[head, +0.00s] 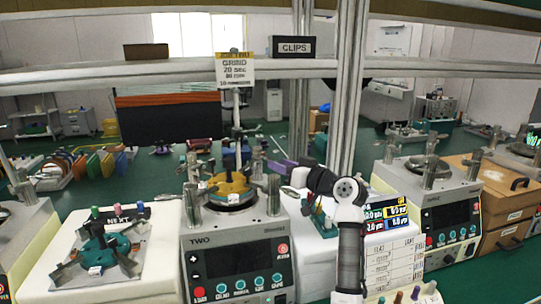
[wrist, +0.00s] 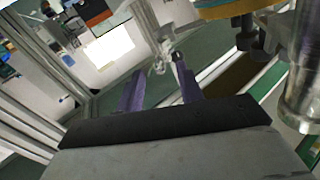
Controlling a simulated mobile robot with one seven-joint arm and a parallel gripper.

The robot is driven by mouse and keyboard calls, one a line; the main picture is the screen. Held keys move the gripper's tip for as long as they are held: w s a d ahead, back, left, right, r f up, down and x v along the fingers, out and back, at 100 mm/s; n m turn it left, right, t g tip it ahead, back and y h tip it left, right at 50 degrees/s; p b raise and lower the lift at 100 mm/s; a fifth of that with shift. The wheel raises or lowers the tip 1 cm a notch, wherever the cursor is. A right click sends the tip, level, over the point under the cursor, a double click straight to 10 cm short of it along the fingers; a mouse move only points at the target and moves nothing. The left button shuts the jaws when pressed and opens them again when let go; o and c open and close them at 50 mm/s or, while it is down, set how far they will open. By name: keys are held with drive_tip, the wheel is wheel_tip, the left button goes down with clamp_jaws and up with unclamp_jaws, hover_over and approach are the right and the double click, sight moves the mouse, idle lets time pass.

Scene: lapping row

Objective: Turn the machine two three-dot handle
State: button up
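On top are a yellow and teal disc (head: 232,184) and several upright metal posts (head: 273,196). I cannot make out dot marks, so I cannot tell which handle is the three-dot one. My gripper (head: 285,166) is at the upper right of the machine top, its purple fingers pointing left. In the wrist view my gripper (wrist: 158,82) is open, with nothing clearly between its fingers. The disc's yellow edge (wrist: 225,10) and a metal post (wrist: 305,75) are to its right.
A metal frame upright (head: 349,90) rises behind my arm. A white stand with a teal fixture (head: 108,252) is at left; another similar machine (head: 432,195) and wooden boxes (head: 500,190) are at right.

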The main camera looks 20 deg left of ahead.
sight(270, 158)
drive_tip(key=p+x, duration=0.1)
drive_tip(key=x, duration=0.4)
clamp_jaws()
